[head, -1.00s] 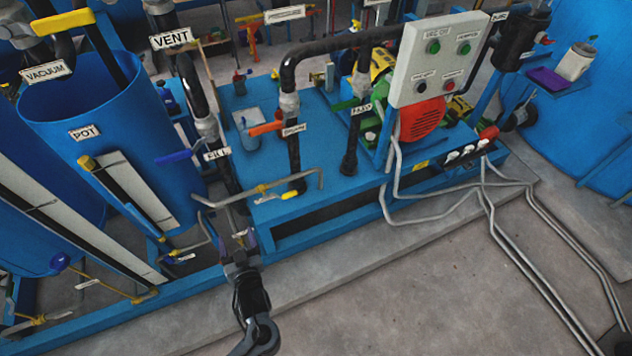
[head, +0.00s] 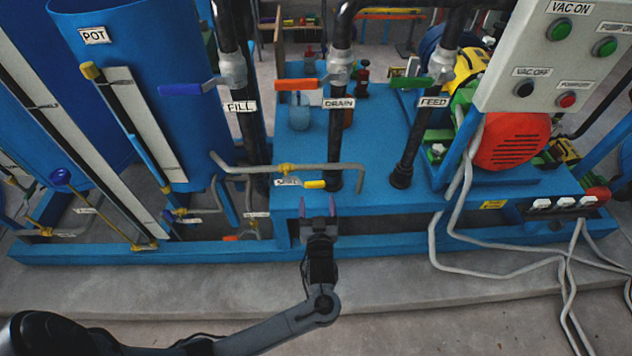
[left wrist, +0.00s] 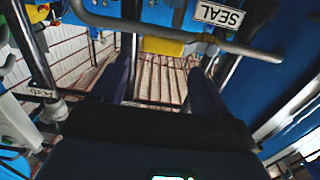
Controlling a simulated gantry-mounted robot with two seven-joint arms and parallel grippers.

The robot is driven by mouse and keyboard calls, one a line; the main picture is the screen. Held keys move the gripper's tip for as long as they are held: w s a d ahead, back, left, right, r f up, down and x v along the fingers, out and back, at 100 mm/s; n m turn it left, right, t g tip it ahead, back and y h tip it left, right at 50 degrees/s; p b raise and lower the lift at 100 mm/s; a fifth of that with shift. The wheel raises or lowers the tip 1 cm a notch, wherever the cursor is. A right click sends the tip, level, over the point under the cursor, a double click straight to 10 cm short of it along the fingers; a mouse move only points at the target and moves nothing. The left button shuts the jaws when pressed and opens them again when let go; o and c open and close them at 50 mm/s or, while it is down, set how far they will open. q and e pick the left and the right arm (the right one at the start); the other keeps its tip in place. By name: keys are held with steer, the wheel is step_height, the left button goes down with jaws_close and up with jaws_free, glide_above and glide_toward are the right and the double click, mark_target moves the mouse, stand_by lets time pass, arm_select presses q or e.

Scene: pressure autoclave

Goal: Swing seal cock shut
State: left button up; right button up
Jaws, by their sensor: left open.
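The seal cock has a short yellow lever (head: 315,184) just right of the white SEAL label (head: 288,181). The lever lies roughly along the thin grey pipe (head: 328,167), slightly below it. My left gripper (head: 319,204) is open and empty, just below and in front of the lever. In the left wrist view the yellow lever (left wrist: 165,46) lies crosswise ahead of the two parted fingers, beside the SEAL label (left wrist: 219,14). I cannot tell whether a finger touches it. My right gripper is out of view.
Black FILL (head: 251,140), DRAIN (head: 337,130) and FEED (head: 413,140) pipes stand behind. The DRAIN pipe has an orange lever (head: 296,85). A grey control box (head: 550,50) and a red motor cover (head: 510,140) are at right.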

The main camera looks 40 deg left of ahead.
mark_target(315, 185)
arm_select(q)
steer(key=b+x, duration=0.2)
steer(key=x, duration=0.6)
steer(key=shift+s+a, duration=0.1)
steer(key=shift+s, duration=0.05)
steer(key=shift+b+x, duration=0.4)
steer(key=shift+x, duration=0.5)
